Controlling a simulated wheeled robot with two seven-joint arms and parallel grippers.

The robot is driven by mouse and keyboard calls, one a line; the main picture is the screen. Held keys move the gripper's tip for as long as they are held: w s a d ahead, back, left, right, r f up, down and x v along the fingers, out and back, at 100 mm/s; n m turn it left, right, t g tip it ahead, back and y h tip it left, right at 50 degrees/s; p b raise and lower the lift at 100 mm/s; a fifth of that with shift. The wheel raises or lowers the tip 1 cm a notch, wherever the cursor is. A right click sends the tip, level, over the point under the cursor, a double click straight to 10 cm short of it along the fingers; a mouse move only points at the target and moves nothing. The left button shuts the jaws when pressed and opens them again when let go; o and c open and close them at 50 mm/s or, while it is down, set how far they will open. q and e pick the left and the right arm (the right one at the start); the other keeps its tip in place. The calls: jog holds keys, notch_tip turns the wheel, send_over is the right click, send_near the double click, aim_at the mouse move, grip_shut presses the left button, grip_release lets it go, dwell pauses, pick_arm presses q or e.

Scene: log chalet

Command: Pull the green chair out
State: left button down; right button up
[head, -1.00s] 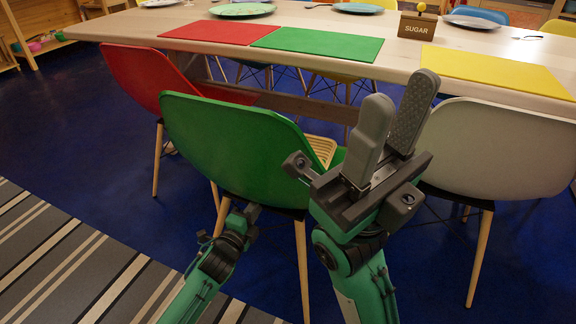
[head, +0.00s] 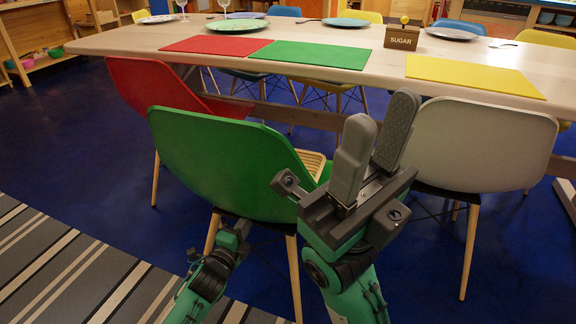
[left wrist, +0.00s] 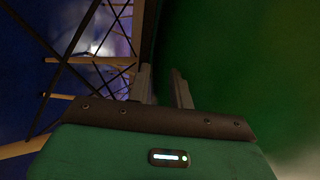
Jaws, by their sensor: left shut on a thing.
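The green chair (head: 225,165) stands in the middle of the head view, its back toward me, out from the table (head: 330,70). My left gripper is low at the chair's underside in the head view, its fingertips hidden. In the left wrist view my left gripper (left wrist: 164,84) is shut on the green chair (left wrist: 235,70), whose green surface fills the right side. My right gripper (head: 376,128) points up beside the chair's right edge. Its fingers are apart and empty.
A red chair (head: 150,85) is close on the left and a white chair (head: 480,145) on the right. Placemats, plates and a sugar box (head: 401,38) are on the table. A striped rug (head: 70,265) lies at lower left; blue floor is clear beside it.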

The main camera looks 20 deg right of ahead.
pick_arm(q)
jog(key=shift+d+f+b, duration=0.15)
jog(key=shift+f+b, duration=0.5)
jog(key=shift+b, duration=0.45)
jog(key=c, duration=1.3)
grip_release()
jog(key=shift+o, duration=0.7)
jog(key=shift+f, duration=0.15)
jog(key=shift+s, duration=0.1)
